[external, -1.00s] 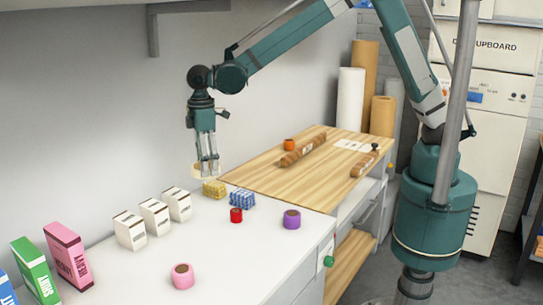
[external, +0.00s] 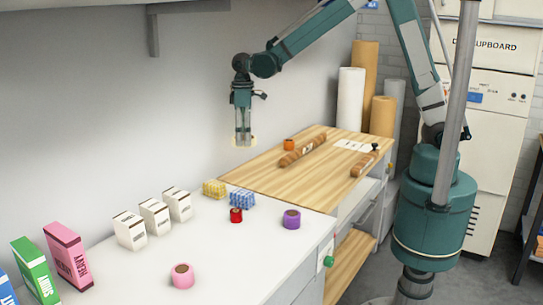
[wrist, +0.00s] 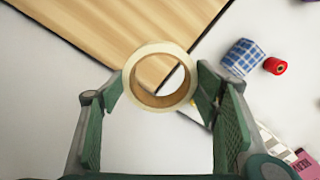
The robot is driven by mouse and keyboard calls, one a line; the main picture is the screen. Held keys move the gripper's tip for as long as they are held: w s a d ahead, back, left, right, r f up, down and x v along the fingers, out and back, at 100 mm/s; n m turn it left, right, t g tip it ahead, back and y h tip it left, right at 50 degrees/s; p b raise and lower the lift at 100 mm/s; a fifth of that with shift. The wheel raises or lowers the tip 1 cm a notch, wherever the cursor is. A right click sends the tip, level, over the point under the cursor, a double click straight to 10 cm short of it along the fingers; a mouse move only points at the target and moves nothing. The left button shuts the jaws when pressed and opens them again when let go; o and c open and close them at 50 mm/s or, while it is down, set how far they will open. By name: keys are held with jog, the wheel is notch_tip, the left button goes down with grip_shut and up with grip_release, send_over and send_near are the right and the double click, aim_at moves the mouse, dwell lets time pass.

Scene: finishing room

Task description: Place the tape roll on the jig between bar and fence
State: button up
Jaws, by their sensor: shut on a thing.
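A cream tape roll with a tan core (wrist: 158,48) is held between the fingers of my gripper (wrist: 160,90). In the external view my gripper (external: 243,128) points down and holds the roll (external: 243,142) in the air, near the left edge of the wooden board (external: 258,178). A long brown bar (external: 302,151) lies across the board, and a shorter brown bar (external: 364,163) lies to its right. I cannot tell for sure which is the bar and which the fence. In the wrist view only a board corner (wrist: 90,25) shows.
An orange roll (external: 289,144) stands behind the long bar. A white card (external: 354,145) and a dark knob (external: 375,147) are at the back right.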

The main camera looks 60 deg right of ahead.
jog(key=s+d+m, duration=0.3)
jog(key=s+d, duration=0.1)
jog(key=d, duration=1)
jog(key=s+d+m, duration=0.2)
jog(key=s+d, duration=0.1)
jog(key=d, duration=1.2)
jog(key=s+d+f+m, duration=0.1)
jog(key=s+d+m, duration=0.4)
jog(key=s+d, duration=1.35)
jog(key=f, duration=0.3)
jog(key=w+f, duration=0.1)
jog(key=f, duration=0.1)
jog(key=shift+d+f+b, duration=0.2)
jog(key=shift+d+b, duration=0.15)
jog(key=shift+f, duration=0.1)
jog(key=shift+f+b, duration=0.55)
jog(key=shift+f, duration=2.25)
